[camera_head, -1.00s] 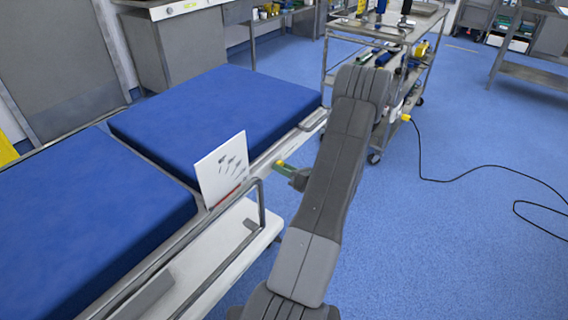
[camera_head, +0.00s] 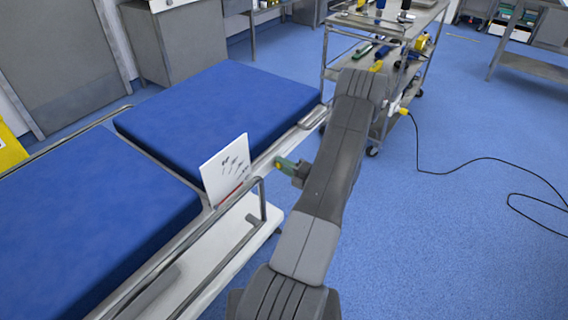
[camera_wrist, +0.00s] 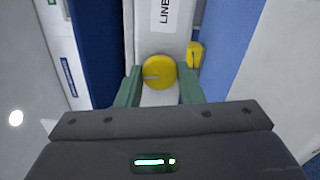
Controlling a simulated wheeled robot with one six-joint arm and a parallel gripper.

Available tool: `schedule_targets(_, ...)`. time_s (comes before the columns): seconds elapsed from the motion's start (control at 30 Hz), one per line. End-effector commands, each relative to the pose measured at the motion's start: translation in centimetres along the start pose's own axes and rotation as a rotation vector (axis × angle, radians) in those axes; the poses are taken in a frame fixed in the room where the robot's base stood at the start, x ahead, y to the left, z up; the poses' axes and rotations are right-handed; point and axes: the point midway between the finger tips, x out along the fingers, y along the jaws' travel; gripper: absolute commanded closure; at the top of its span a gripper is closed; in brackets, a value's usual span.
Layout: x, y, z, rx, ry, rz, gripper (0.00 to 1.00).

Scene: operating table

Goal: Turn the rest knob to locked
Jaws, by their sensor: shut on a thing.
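A round yellow knob (camera_wrist: 160,70) with a short pale mark toward its left side shows in the wrist view, on a pale rail. My gripper (camera_wrist: 159,90) has its green fingers on either side of the knob and is shut on it. In the head view my gripper (camera_head: 284,164) is at the side rail of the operating table (camera_head: 190,255), partly hidden by my arm. No marking for locked can be read.
A second yellow part (camera_wrist: 195,55) sits just right of the knob. A label reading "LINE", cut off, lies above it. A white card (camera_head: 226,172) stands by the metal side bar (camera_head: 262,200). A cart (camera_head: 335,75) stands behind; floor to the right is mostly clear.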

Motion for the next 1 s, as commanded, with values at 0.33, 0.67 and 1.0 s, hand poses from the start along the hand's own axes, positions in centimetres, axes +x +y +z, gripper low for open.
schedule_targets(0.33,-0.03,0.02,0.02,0.153,-0.001,-0.001,0.89)
schedule_targets(0.67,-0.04,-0.05,0.00,0.185,-0.001,-0.001,0.89)
schedule_targets(1.0,-0.04,-0.05,-0.01,0.185,-0.001,-0.001,0.51)
